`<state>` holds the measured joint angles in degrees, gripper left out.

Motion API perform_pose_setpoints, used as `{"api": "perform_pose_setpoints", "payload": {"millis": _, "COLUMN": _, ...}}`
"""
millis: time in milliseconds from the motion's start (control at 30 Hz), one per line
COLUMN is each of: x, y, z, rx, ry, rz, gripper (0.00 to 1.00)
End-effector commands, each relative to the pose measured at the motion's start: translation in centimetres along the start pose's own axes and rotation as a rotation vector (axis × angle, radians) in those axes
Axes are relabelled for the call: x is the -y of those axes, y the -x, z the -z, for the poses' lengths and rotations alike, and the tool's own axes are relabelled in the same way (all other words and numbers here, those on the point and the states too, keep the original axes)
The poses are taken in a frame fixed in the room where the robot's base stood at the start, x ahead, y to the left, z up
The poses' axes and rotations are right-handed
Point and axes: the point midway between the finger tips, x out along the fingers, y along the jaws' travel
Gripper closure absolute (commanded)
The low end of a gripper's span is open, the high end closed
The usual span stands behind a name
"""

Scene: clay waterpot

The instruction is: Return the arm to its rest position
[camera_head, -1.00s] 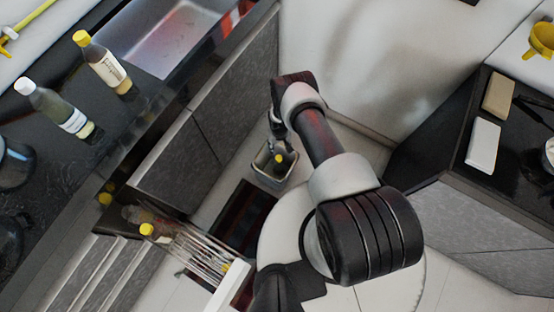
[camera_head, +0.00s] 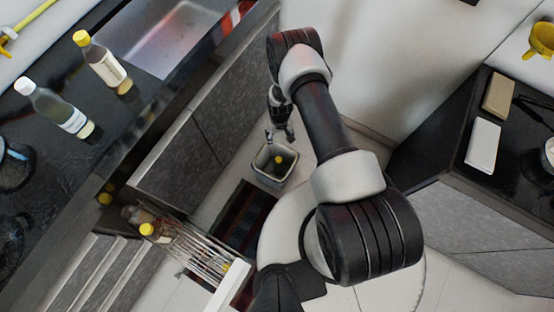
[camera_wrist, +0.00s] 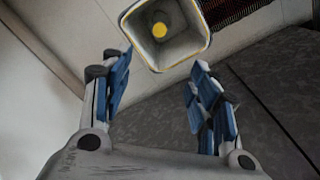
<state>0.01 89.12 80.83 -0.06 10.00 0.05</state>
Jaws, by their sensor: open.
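My arm reaches up from my base in the head view, and my gripper (camera_head: 279,132) hangs from its far end. In the wrist view my gripper (camera_wrist: 160,95) has its two blue-padded fingers wide apart with nothing between them. Beyond the fingertips a grey square bin (camera_wrist: 192,50) stands on the floor, apart from the gripper. A dark thing with a round yellow top (camera_wrist: 160,30) lies in it; the bin (camera_head: 258,164) also shows just below the gripper in the head view.
A dark counter (camera_head: 60,165) with two yellow- or white-capped bottles and a sink (camera_head: 165,40) is at left. A pulled-out wire rack (camera_head: 195,250) holds a yellow-capped bottle. Another counter (camera_head: 440,150) stands at right. A dark red rug (camera_head: 240,215) lies near the bin.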

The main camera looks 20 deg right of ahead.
Motion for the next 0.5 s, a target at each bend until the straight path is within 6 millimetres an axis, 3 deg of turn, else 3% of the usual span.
{"api": "perform_pose_setpoints", "payload": {"millis": 200, "x": 0.0, "y": 2.4, "z": 0.0, "rx": 0.000, "ry": 0.000, "rz": 0.000, "gripper": 0.45}}
{"api": "perform_pose_setpoints", "payload": {"millis": 500, "x": 0.0, "y": 2.6, "z": -0.1, "rx": 0.001, "ry": 0.000, "rz": 0.000, "gripper": 0.45}}
